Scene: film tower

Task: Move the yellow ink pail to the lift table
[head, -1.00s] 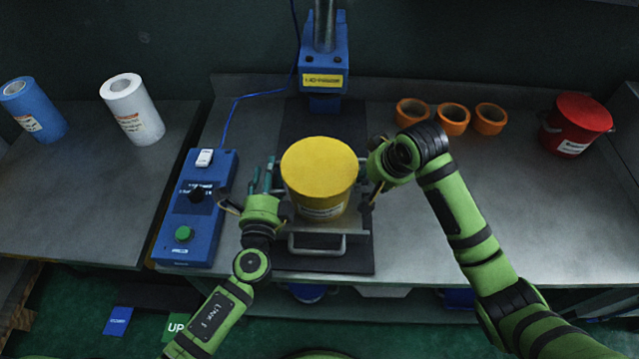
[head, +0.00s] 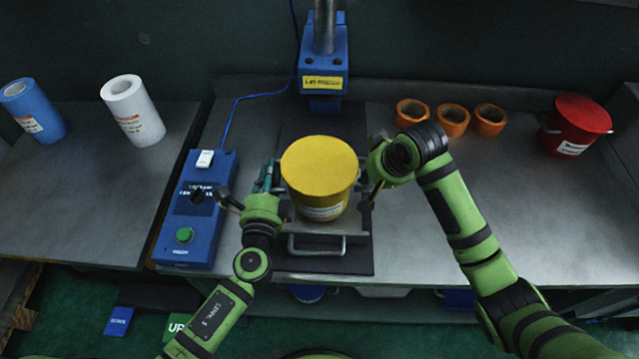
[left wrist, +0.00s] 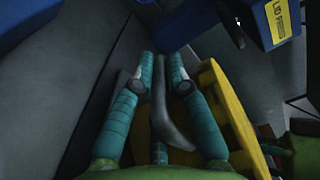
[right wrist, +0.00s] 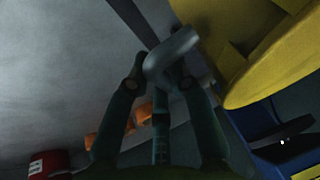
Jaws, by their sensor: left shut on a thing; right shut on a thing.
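The yellow ink pail (head: 320,165) is upright with its lid on, over a metal plate with a front handle (head: 316,245) below the blue lift press head (head: 324,80). Whether it rests on the plate or hangs just above it I cannot tell. My left gripper (head: 268,178) is at the pail's left side, shut on a grey pail handle (left wrist: 168,115). My right gripper (head: 370,180) is at the right side, shut on the other grey handle (right wrist: 170,58). The pail (right wrist: 255,60) fills the upper right of the right wrist view.
A blue control box (head: 190,225) with a green button stands left of the plate. Several orange rings (head: 450,119) and a red pail (head: 575,127) are at the back right. White (head: 132,110) and blue (head: 34,110) rolls stand on the left table. The right bench front is clear.

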